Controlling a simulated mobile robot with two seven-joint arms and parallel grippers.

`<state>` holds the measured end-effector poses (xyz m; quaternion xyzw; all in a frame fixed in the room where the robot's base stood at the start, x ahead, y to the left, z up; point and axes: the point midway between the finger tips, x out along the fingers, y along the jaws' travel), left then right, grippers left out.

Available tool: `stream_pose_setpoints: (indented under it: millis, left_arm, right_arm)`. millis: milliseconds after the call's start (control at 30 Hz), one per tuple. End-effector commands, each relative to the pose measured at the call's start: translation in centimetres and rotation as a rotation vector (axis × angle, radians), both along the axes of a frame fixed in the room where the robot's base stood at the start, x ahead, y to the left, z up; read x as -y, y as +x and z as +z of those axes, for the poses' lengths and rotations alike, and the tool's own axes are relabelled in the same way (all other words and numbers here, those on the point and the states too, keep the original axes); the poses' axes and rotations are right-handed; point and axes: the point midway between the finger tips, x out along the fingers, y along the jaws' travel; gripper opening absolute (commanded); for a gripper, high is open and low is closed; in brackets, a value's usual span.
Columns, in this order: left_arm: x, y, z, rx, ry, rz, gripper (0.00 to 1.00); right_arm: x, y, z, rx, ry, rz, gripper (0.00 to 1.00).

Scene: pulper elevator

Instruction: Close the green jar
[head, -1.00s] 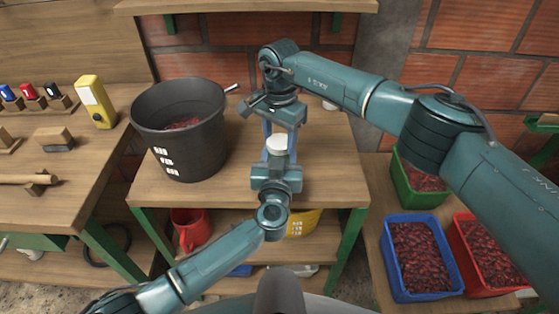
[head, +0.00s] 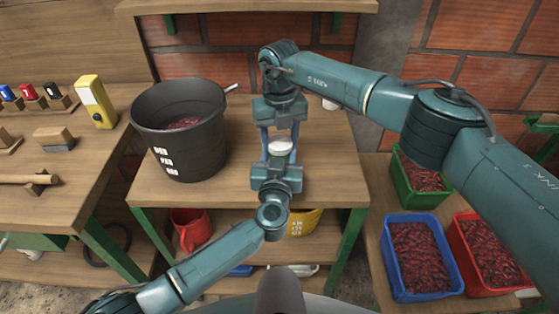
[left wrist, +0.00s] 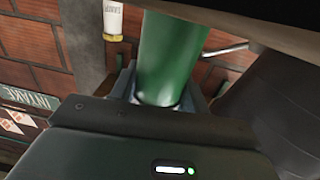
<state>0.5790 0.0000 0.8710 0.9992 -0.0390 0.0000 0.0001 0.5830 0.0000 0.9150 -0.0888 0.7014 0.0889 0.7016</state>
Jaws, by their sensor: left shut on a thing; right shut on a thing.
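In the left wrist view the green jar (left wrist: 172,55) stands between the fingers of my left gripper (left wrist: 158,92), which is shut on it. Its top is hidden by a dark shape at the upper edge. In the head view a white lid (head: 281,146) shows over the spot where my left gripper (head: 278,163) holds the jar. My right gripper (head: 280,137) points down from above, with its fingers on either side of the lid, shut on it. Whether the lid is fully seated on the jar cannot be seen.
A black bucket (head: 150,118) of red cherries stands close to the left on the wooden table (head: 215,188). A small white object (head: 329,104) shows behind my right arm. Crates of cherries, including a blue one (head: 389,275), stand at the right.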

Motion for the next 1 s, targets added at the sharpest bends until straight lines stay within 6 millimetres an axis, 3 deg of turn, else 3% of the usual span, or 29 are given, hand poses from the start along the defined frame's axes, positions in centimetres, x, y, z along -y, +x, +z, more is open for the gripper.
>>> stream_pose_setpoints:
  millis: [300, 433, 600, 633, 867, 1000]
  left_arm:
    - [-0.07, 0.03, -0.04, -0.001, 0.001, 0.002, 0.0]
    - [-0.07, 0.03, -0.04, -0.001, 0.001, 0.002, 0.0]
    - [-0.07, 0.03, -0.04, -0.001, 0.001, 0.001, 0.0]
    - [-0.07, 0.03, -0.04, -0.001, 0.001, 0.001, 0.0]
    - [-0.06, 0.01, -0.04, -0.001, 0.001, 0.001, 0.0]
    - [-0.06, 0.01, -0.04, -0.001, 0.001, 0.001, 0.0]
  right_arm:
    - [-0.05, -0.02, -0.03, -0.001, 0.0, -0.697, 0.25]
    - [-0.06, -0.02, -0.04, -0.001, 0.0, -0.924, 0.25]
    - [-0.06, -0.02, -0.05, -0.001, 0.0, -0.935, 0.25]
    - [-0.07, -0.03, -0.04, -0.001, 0.0, -0.934, 0.54]
    - [-0.05, -0.01, -0.05, 0.0, 0.0, -0.933, 0.73]
    - [-0.04, 0.0, -0.06, 0.0, 0.0, -0.933, 0.74]
